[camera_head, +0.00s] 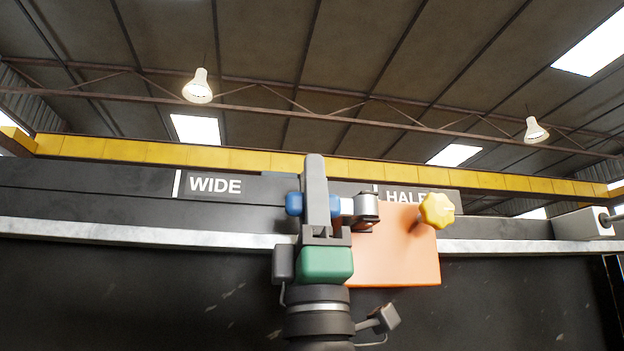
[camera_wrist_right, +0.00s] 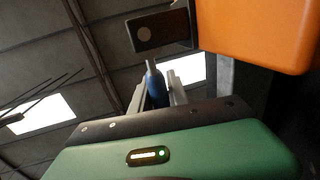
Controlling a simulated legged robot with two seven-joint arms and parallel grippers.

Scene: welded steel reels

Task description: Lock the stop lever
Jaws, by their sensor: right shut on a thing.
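The stop is an orange block (camera_head: 395,255) mounted on the rail, with a yellow knob (camera_head: 437,210) at its upper right. A lever with a blue grip (camera_head: 294,204) extends left from a silver pivot (camera_head: 366,207) at the block's upper left. My right gripper (camera_head: 315,175) points up and is shut on the blue grip, which shows on both sides of the fingers. In the right wrist view the blue grip (camera_wrist_right: 156,85) sits between the fingers, and the orange block (camera_wrist_right: 262,35) is at upper right. My left gripper is not in view.
A pale metal rail (camera_head: 130,234) runs across a dark panel. Labels reading WIDE (camera_head: 215,185) and HALF (camera_head: 403,197) are above it; the block partly covers HALF. The rail left of my gripper is clear.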

